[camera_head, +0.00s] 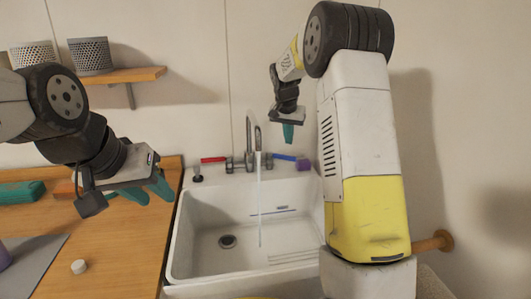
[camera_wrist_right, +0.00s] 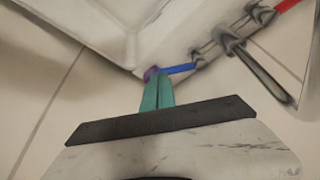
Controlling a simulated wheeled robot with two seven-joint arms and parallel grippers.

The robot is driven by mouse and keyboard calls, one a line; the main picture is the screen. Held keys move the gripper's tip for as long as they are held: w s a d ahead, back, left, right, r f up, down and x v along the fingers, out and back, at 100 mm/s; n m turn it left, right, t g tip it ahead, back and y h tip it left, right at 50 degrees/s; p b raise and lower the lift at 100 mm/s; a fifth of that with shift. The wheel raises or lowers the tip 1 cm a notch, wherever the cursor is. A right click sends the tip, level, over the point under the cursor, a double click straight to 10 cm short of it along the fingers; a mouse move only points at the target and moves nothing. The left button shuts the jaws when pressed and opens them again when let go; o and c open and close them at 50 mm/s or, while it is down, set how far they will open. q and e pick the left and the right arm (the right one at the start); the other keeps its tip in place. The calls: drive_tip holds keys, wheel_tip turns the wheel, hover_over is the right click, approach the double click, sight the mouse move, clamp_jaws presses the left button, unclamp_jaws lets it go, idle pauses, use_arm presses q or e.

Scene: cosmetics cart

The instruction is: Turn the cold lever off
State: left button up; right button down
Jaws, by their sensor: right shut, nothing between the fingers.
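The blue cold lever (camera_head: 284,157) sits at the right of the tap (camera_head: 250,135) at the back of the white sink (camera_head: 178,240). It also shows in the right wrist view (camera_wrist_right: 181,68), pointing out sideways from the tap body. A thin stream of water (camera_head: 259,200) falls from the spout into the basin. My right gripper (camera_head: 288,138) is shut and empty, above the blue lever in the head view. In the wrist view its teal fingertips (camera_wrist_right: 158,78) are close to the lever's free end; I cannot tell whether they touch. My left gripper (camera_head: 148,192) is open and empty over the wooden counter.
The red lever (camera_head: 213,160) is at the left of the tap. A small purple object (camera_head: 304,164) sits by the blue lever's end. A shelf (camera_head: 120,76) holds perforated baskets.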

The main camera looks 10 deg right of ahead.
sight(289, 158)
drive_tip(key=w+x, duration=0.1)
drive_tip(key=x, duration=0.7)
drive_tip(key=w+a+x, duration=0.1)
drive_tip(key=x, duration=0.4)
drive_tip(key=shift+w+r, duration=0.3)
drive_tip(key=shift+r, duration=0.1)
drive_tip(key=shift+d, duration=0.1)
drive_tip(key=shift+w+d, duration=0.25)
drive_tip(key=shift+w+d+n, duration=0.35)
drive_tip(key=shift+d+n, duration=0.15)
drive_tip(key=shift+n, duration=0.3)
drive_tip(key=w+n, duration=0.1)
drive_tip(key=w+d+n+y, duration=0.1)
drive_tip(key=n, duration=0.1)
drive_tip(key=shift+n+t+y, duration=0.3)
drive_tip(key=shift+w+d, duration=0.1)
drive_tip(key=shift+w, duration=0.35)
